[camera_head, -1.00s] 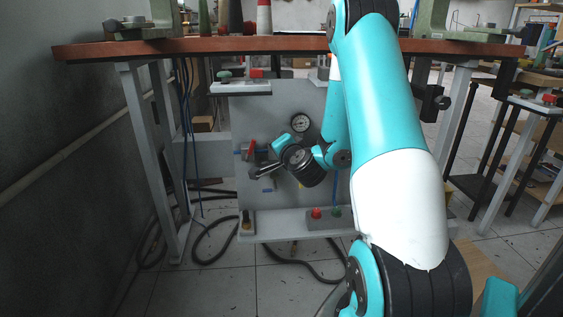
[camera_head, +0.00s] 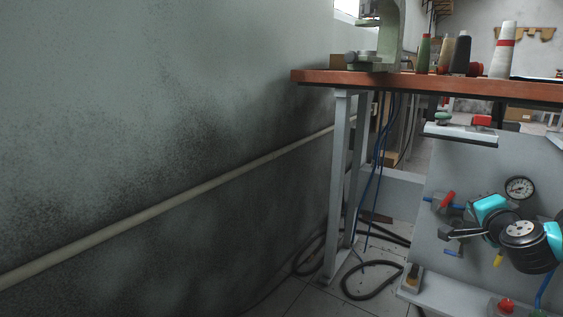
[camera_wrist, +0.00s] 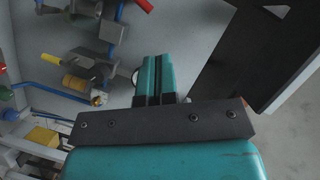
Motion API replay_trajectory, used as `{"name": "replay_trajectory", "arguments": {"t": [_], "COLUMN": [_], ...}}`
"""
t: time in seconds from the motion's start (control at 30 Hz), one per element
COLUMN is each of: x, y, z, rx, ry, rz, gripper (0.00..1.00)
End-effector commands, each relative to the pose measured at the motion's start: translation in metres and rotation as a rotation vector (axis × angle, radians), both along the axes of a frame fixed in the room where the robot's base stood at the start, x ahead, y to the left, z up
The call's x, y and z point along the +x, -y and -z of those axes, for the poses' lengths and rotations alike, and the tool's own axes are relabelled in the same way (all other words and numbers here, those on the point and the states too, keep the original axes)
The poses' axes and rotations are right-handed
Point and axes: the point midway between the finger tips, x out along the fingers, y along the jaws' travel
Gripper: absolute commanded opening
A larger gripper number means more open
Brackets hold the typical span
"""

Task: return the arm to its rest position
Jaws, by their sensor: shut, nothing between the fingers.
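My gripper (camera_head: 466,235) is at the right of the head view, in front of the grey panel (camera_head: 440,255) under the table.
A red-handled valve (camera_head: 444,200) and a round gauge (camera_head: 519,188) are on the panel near my gripper. The wooden tabletop (camera_head: 470,88) is above. A dark wall with a pipe (camera_head: 170,203) fills the left. Black hoses (camera_head: 372,280) lie on the floor.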

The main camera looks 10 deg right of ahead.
Motion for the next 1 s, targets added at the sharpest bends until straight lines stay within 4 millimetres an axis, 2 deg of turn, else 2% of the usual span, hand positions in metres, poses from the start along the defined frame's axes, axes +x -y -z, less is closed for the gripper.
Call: {"name": "replay_trajectory", "arguments": {"t": [0.07, 0.13, 0.17, 0.2, 0.27, 0.3, 0.37, 0.4, 0.5, 0.6, 0.67, 0.87, 0.9, 1.0], "x": [0.014, 0.023, 0.025, 0.024, 0.015, 0.005, -0.017, -0.036, -0.088, -0.138, -0.165, -0.243, -0.244, -0.242], "y": [-0.041, -0.09, -0.114, -0.146, -0.194, -0.225, -0.268, -0.294, -0.339, -0.361, -0.368, -0.365, -0.364, -0.363], "z": [-0.013, -0.024, -0.029, -0.035, -0.042, -0.046, -0.051, -0.054, -0.06, -0.065, -0.068, -0.08, -0.097, -0.123], "rx": [-0.025, -0.057, -0.074, -0.102, -0.149, -0.186, -0.246, -0.292, -0.41, -0.517, -0.578, -0.768, -0.767, -0.757], "ry": [-0.035, -0.089, -0.117, -0.156, -0.223, -0.272, -0.35, -0.406, -0.545, -0.669, -0.738, -0.947, -0.959, -0.959], "rz": [-0.145, -0.319, -0.401, -0.516, -0.687, -0.801, -0.973, -1.086, -1.329, -1.511, -1.598, -1.82, -1.823, -1.818], "gripper": [0.0, 0.0, 0.0, 0.0, 0.0, 0.0, 0.0, 0.0, 0.0, 0.0, 0.0, 0.0, 0.0, 0.0]}}
